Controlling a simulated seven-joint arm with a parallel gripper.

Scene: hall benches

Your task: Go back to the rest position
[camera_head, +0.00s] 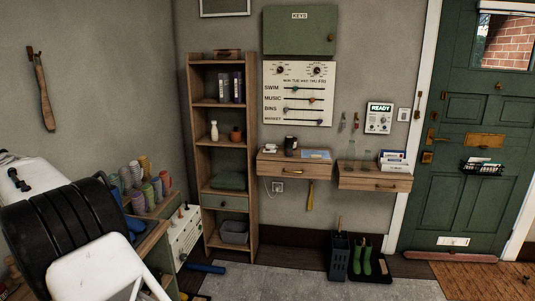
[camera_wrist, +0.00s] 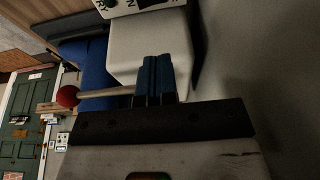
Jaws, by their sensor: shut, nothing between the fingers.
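My gripper (camera_wrist: 157,77) shows in the wrist view with its two blue fingers together and nothing between them. A pale box-like surface (camera_wrist: 132,45) lies just beyond the fingertips; I cannot tell whether they touch it. A red ball (camera_wrist: 67,96) on a pale rod sticks out left of the fingers. In the head view my arm fills the lower left, and my fingers cannot be made out there.
A bench with several coloured cups (camera_head: 135,178) and a white panel with knobs (camera_head: 186,234) stand close to my arm. A wooden shelf (camera_head: 197,150), two wall drawers (camera_head: 295,170) and a green door (camera_head: 468,125) are farther off. Floor in the middle is mostly clear.

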